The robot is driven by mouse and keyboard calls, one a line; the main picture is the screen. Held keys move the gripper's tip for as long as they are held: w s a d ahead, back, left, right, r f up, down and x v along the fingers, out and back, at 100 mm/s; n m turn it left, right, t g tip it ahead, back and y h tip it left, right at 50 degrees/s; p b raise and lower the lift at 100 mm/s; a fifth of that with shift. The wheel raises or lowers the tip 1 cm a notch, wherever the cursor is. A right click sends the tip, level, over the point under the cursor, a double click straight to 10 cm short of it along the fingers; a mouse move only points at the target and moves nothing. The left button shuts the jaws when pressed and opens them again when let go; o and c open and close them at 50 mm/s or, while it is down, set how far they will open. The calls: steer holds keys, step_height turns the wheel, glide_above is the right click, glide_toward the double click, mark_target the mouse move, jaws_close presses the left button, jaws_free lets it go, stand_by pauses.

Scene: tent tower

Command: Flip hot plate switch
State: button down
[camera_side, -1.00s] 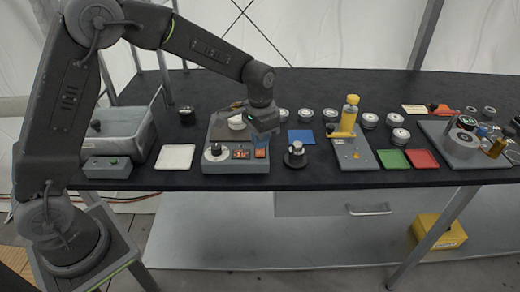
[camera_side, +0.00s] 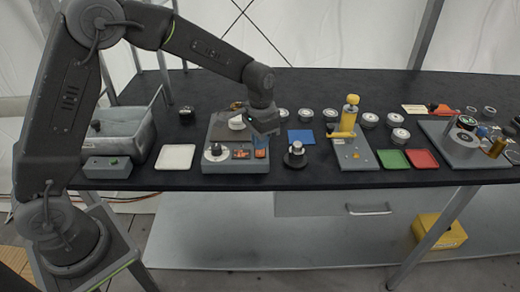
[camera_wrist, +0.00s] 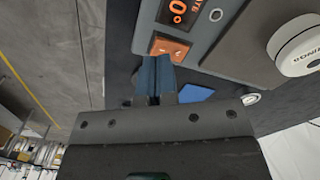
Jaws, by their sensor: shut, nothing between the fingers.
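The hot plate (camera_side: 238,166) is a grey box near the table's front edge, with a dial, an orange display (camera_side: 241,154) and an orange rocker switch (camera_side: 260,154) on its front panel. The switch also shows in the wrist view (camera_wrist: 170,48), at the hot plate's corner. My gripper (camera_side: 264,140) is just above the switch in the side view. In the wrist view my gripper (camera_wrist: 155,62) has its blue fingers shut together, empty, with the tips at the switch's edge. I cannot tell whether they touch it. A white round container (camera_side: 236,122) stands on the hot plate.
A dark round stand with a metal knob (camera_side: 295,152) is right of the hot plate, and a blue square (camera_side: 301,137) lies behind it. A white tray (camera_side: 175,157) and a grey bin (camera_side: 128,130) are at left. A yellow press (camera_side: 349,116) stands further right.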

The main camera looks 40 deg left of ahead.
mark_target(260, 153)
steer(key=shift+f, duration=1.25)
stand_by(0.4)
steer(key=shift+r, duration=3.55)
steer(key=shift+r, duration=0.1)
